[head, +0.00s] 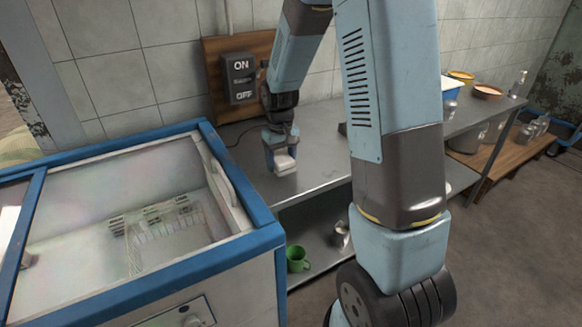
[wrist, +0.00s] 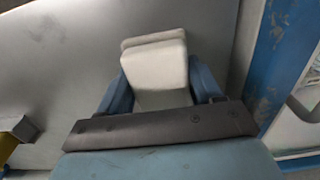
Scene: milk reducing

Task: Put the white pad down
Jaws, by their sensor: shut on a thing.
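The white pad (head: 285,163) is held at the end of my arm, at the left part of the metal table (head: 313,178) beside the blue-edged freezer. My gripper (head: 281,153) is shut on the pad, one finger on each side. In the wrist view the pad (wrist: 158,72) stands between the two blue fingers of my gripper (wrist: 160,88), its far end reaching past them over the grey tabletop (wrist: 60,60). The pad is at or close above the tabletop; I cannot tell whether it touches.
The freezer (head: 262,238) with a glass top stands left of the table. A switch box (head: 240,78) marked ON and OFF hangs on the wall behind. A green mug (head: 297,258) is on the lower shelf. Bowls (head: 487,91) stand at the right. Tabletop around the pad is mostly clear.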

